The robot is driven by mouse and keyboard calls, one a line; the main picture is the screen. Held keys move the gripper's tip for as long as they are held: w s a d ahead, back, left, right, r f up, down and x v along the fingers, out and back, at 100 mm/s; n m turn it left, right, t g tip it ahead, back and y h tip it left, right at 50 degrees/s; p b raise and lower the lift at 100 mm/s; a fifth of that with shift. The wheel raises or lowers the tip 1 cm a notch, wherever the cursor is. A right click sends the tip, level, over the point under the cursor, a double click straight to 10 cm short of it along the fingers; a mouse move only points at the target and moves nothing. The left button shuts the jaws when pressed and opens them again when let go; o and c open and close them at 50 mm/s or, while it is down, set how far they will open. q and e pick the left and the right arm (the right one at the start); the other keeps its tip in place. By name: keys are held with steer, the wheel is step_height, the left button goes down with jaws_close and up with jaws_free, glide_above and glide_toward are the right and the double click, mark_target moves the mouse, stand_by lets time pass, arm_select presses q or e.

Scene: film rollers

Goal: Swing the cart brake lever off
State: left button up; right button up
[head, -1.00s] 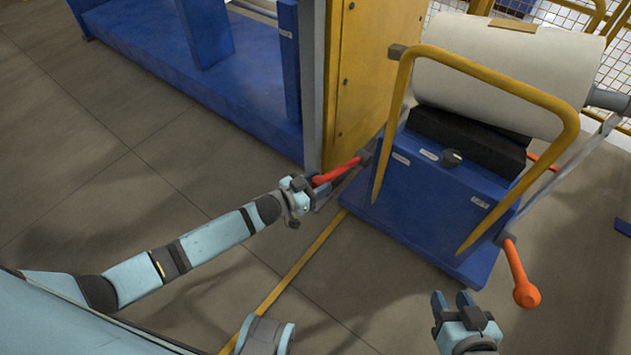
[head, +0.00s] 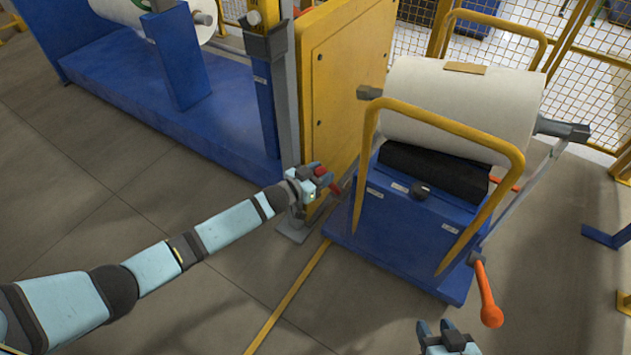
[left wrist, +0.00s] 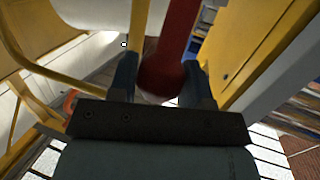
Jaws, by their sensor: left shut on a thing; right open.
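The blue cart (head: 400,215) carries a white film roll (head: 460,105) and has a yellow handle frame. A red lever (head: 336,188) is on the cart's left side, beside the yellow panel. My left gripper (head: 325,180) is shut on this red lever. In the left wrist view the red lever (left wrist: 168,75) runs between the two fingers, with its rounded end near the palm. An orange-red lever (head: 487,295) hangs down on the cart's right side. My right gripper (head: 436,330) is open and empty at the bottom edge, left of that lever.
A yellow panel (head: 345,80) with a grey post stands close beside my left gripper. A blue machine base (head: 180,110) lies at the upper left. A yellow floor line (head: 290,295) runs toward the cart. The grey floor at the left is clear.

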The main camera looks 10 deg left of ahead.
arm_select(q)
steer(key=shift+w+r, duration=0.2)
steer(key=shift+w, duration=0.05)
steer(key=o, duration=1)
steer(key=shift+r, duration=0.1)
steer(key=shift+c, duration=0.2)
steer(key=o, duration=0.3)
steer(key=shift+w+d, duration=0.1)
arm_select(e)
steer(key=shift+w, duration=0.1)
arm_select(q)
steer(key=p+v, duration=0.1)
steer(key=v, duration=1.3)
steer(key=shift+p, duration=0.35)
arm_select(e)
steer(key=shift+r, duration=0.35)
